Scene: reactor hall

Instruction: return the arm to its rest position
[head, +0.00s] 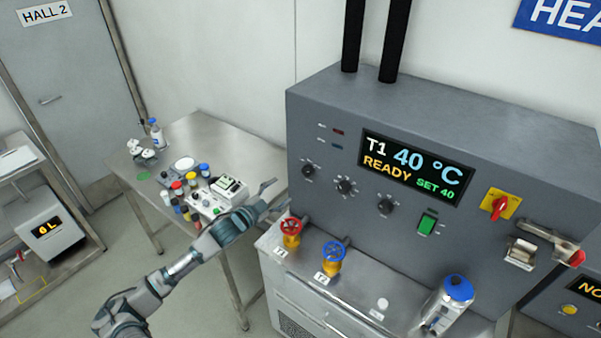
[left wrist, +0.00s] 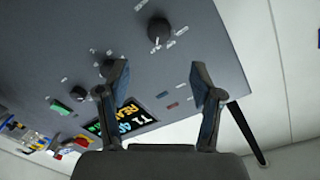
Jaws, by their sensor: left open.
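My left arm reaches in from the lower left in the head view. Its left gripper (head: 272,198) is open and empty, in front of the left side of the grey control cabinet (head: 320,110), above the gap between the steel table and the cabinet's ledge. In the left wrist view the two fingers of the left gripper (left wrist: 160,95) are spread with nothing between them. The cabinet's dark knobs and its display, upside down, show beyond them. My right gripper is not in view.
A blue-capped container (head: 449,304) stands further right. The steel table (head: 205,130) holds several small bottles and a white device (head: 229,188). Floor shows left of the arm.

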